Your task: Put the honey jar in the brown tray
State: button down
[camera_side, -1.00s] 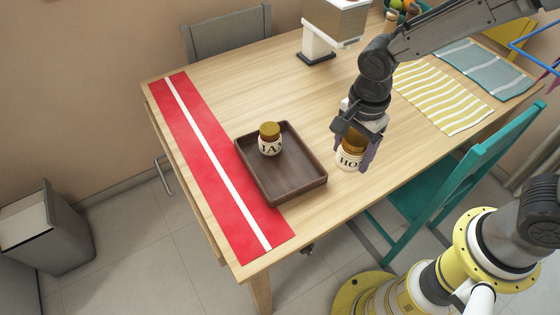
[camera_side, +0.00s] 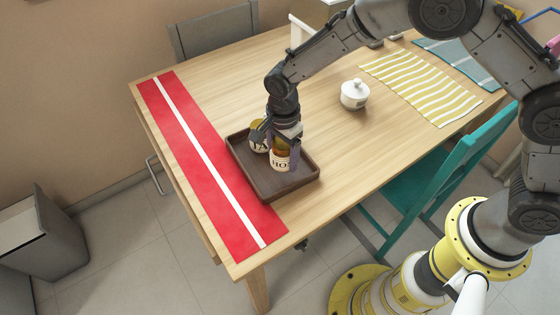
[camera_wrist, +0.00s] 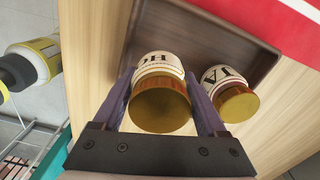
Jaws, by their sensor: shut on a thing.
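The honey jar (camera_side: 280,162), cream with "HO" lettering and a golden lid, is between the fingers of my gripper (camera_side: 279,154). It is upright over the right part of the brown tray (camera_side: 290,188); I cannot tell whether it touches the tray floor. In the wrist view the honey jar (camera_wrist: 160,110) shows lid first, with a finger of my gripper (camera_wrist: 163,95) on each side. The brown tray (camera_wrist: 205,20) lies beyond it. A similar jar marked "JA" (camera_side: 257,143) stands in the tray just left of the honey jar, partly hidden by my gripper; its lid shows in the wrist view (camera_wrist: 238,104).
A red runner with a white stripe (camera_side: 205,170) lies left of the tray. A white lidded pot (camera_side: 354,94) stands on the table to the right. Striped yellow (camera_side: 420,85) and blue-grey (camera_side: 458,60) cloths lie farther right. The wood between tray and pot is clear.

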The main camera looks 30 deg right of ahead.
aim_at(280, 141)
jog(key=shift+w+a+f, duration=0.15)
jog(key=shift+w+f, duration=0.15)
jog(key=shift+f, duration=0.05)
jog(key=shift+w+f, duration=0.1)
jog(key=shift+f, duration=1.45)
jog(key=shift+f, duration=0.1)
grip_release()
jog(key=shift+f, duration=0.1)
notch_tip(280, 141, up, 12)
jog(key=shift+r, duration=0.2)
jog(key=shift+r, duration=0.1)
